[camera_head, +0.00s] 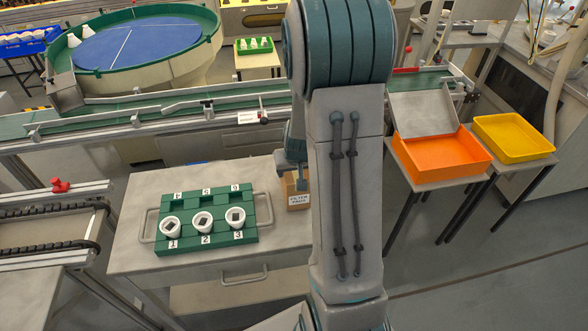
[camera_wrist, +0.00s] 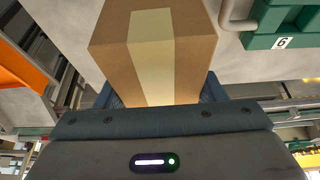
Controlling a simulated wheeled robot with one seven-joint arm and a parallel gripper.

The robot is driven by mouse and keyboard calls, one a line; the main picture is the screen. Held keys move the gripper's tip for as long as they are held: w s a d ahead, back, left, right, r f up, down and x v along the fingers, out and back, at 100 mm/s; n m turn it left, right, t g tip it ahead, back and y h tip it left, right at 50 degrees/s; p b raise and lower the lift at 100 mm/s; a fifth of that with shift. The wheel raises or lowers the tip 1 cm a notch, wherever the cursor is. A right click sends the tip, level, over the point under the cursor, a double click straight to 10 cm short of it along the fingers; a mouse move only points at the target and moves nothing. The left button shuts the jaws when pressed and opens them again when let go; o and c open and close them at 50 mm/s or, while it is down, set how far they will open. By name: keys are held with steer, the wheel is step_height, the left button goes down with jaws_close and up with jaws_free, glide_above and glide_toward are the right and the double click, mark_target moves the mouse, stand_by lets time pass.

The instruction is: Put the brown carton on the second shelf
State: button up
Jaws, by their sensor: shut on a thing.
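The brown carton (camera_wrist: 152,45) fills the top middle of the wrist view, with a pale tape strip down its side. My gripper (camera_wrist: 155,92) is shut on it, one finger on each side. In the head view the carton (camera_head: 298,192) shows at the right end of the grey bench top, with a white printed label, partly hidden by my arm. My gripper (camera_head: 297,178) is above it there, mostly behind my arm. Whether the carton touches the bench top is unclear. A lower shelf board (camera_head: 235,297) shows under the bench drawer.
A green rack (camera_head: 208,242) with numbered slots and several white cups stands on the bench, left of the carton. Orange (camera_head: 441,157) and yellow (camera_head: 512,138) trays stand on stands at the right. A conveyor (camera_head: 180,113) runs behind the bench.

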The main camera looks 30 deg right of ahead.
steer(key=shift+f, duration=0.1)
steer(key=o, duration=1.1)
